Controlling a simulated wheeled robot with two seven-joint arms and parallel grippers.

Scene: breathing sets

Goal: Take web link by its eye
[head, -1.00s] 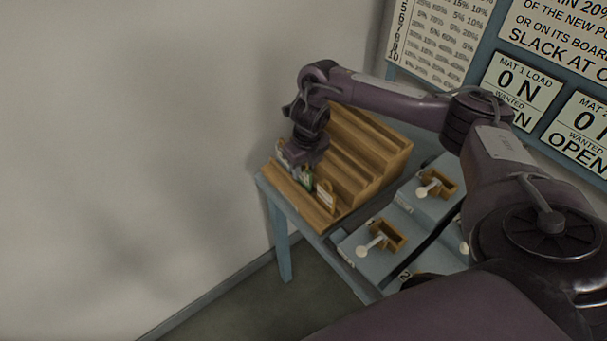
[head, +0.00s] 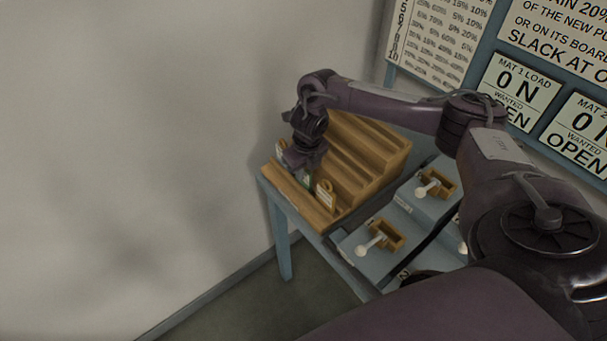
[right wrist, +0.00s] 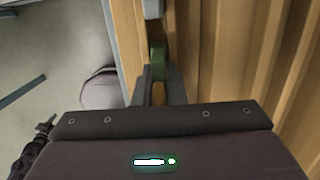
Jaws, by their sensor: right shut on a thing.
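My left gripper is out of view.
The stepped wooden rack (head: 372,165) sits on a blue table against the wall. To its right are grey blocks with wooden holders and white-knobbed pieces (head: 377,240). Boards with printed signs (head: 520,85) hang behind.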

